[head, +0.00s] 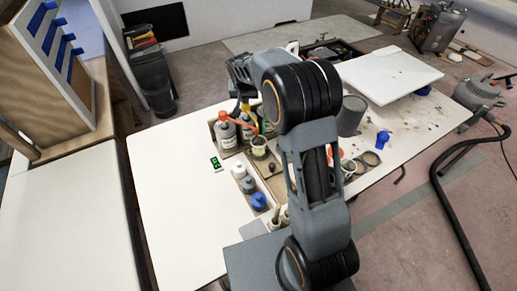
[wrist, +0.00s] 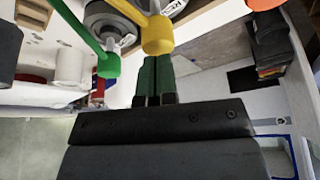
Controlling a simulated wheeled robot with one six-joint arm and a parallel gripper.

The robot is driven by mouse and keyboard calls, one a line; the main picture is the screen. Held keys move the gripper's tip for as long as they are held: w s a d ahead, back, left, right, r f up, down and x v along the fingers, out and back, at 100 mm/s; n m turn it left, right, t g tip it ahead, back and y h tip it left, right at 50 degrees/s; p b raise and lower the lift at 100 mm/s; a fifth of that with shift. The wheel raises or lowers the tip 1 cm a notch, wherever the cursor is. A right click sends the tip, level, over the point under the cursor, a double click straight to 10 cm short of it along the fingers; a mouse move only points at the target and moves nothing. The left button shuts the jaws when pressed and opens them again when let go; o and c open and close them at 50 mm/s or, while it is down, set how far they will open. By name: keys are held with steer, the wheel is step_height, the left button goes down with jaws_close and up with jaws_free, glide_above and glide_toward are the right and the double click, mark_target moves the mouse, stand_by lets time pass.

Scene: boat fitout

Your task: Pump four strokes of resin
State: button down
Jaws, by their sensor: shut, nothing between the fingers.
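My gripper (head: 243,98) is shut and empty, pointing down over the pump bottles. In the wrist view its closed fingertips (wrist: 156,58) meet the yellow pump head (wrist: 158,36) in the picture; I cannot tell whether they touch it. The yellow pump (head: 246,110) stands between a bottle with an orange pump head (head: 224,116) and a green-headed pump, whose green head (wrist: 108,66) shows in the wrist view. The orange-headed grey bottle (head: 226,135) has a label too small to read. An open cup (head: 259,147) stands in front of the bottles. My arm hides part of this area.
A small green-lit display (head: 215,163) lies left of the bottles. Small bottles, one with a blue cap (head: 258,200), stand in a tray nearer me. A grey canister (head: 351,115) and a white board (head: 388,74) are right of my arm. The table's left part (head: 170,190) is clear.

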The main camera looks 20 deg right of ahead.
mark_target(246, 109)
steer(key=shift+f, duration=0.15)
stand_by(0.5)
steer(key=shift+f+b, duration=2.35)
steer(key=shift+f, duration=0.15)
steer(key=shift+d+f, duration=0.1)
steer(key=shift+r+p, duration=0.85)
steer(key=shift+r, duration=0.2)
steer(key=shift+r+p, duration=0.45)
steer(key=shift+r, duration=0.5)
steer(key=shift+r, duration=0.2)
steer(key=shift+r+p, duration=0.9)
steer(key=shift+r, duration=0.25)
